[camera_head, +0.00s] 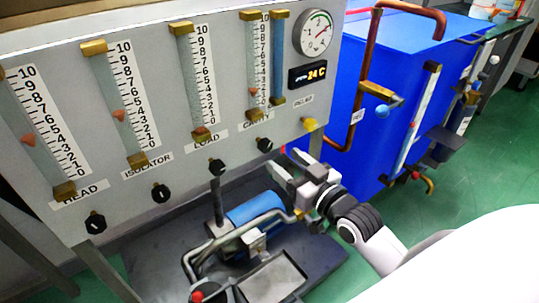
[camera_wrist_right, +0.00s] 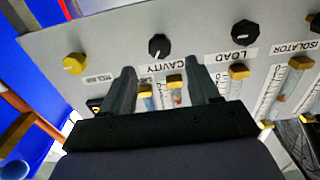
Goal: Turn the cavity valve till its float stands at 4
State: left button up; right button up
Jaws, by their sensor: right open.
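The cavity valve is a black knob (camera_head: 265,145) under the CAVITY label on the grey panel; it also shows in the right wrist view (camera_wrist_right: 159,46). My right gripper (camera_head: 283,162) is open and empty, just below and in front of the knob. In the right wrist view the fingers (camera_wrist_right: 159,72) point toward the panel, with the knob beyond and between their tips, apart from both. My left gripper is not in view.
Black LOAD (camera_head: 217,166), ISOLATOR (camera_head: 161,193) and HEAD (camera_head: 96,222) knobs lie to the left. A yellow knob (camera_head: 309,124) sits right of the cavity valve. A blue cylinder with pipes (camera_head: 256,211) stands below. A blue cabinet (camera_head: 400,60) with copper pipes is at the right.

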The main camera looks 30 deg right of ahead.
aim_at(267, 147)
pick_arm(q)
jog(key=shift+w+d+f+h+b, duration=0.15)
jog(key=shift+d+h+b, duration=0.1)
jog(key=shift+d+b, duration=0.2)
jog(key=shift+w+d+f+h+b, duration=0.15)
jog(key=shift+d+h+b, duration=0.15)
jog(key=shift+b, duration=0.15)
pick_arm(e)
jog(key=shift+w+a, duration=0.15)
jog(key=shift+w, duration=0.95)
jog(key=shift+w+a, duration=0.2)
jog(key=shift+w, duration=0.95)
jog(key=shift+w+a, duration=0.15)
jog(key=shift+w, duration=0.95)
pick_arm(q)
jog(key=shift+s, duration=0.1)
pick_arm(e)
jog(key=shift+c, duration=0.3)
